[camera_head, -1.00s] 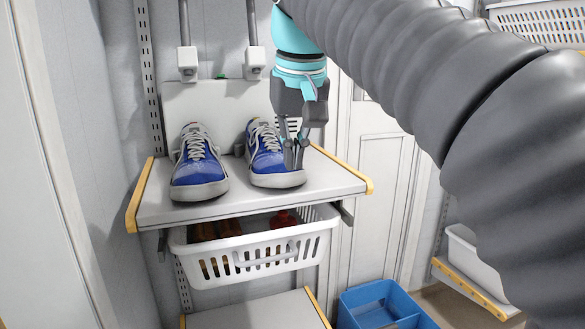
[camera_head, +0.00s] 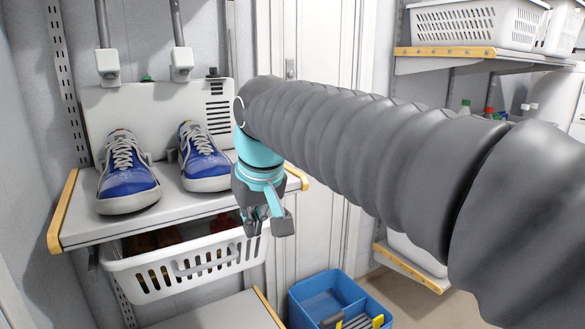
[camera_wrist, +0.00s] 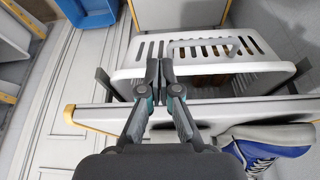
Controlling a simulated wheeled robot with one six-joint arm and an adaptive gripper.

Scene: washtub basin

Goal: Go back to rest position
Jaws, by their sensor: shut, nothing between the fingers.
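My gripper (camera_head: 262,222) hangs fingers down at the right end of the shoe shelf in the head view, apart from the shoes. Its fingers are shut and empty; the wrist view shows the two fingertips (camera_wrist: 159,82) together. A blue shoe with white laces (camera_head: 127,178) stands on the shelf at the left. A second blue shoe (camera_head: 203,160) stands beside it, nearer my gripper. Part of a blue shoe (camera_wrist: 270,148) also shows at the lower right of the wrist view.
The grey shelf (camera_head: 85,222) has yellow edges. Below it is a white basket (camera_head: 185,268) with dark contents. A blue crate (camera_head: 312,285) stands on the floor. At right are shelves with white baskets (camera_head: 475,24) and bottles. A white door (camera_head: 318,150) is behind my arm.

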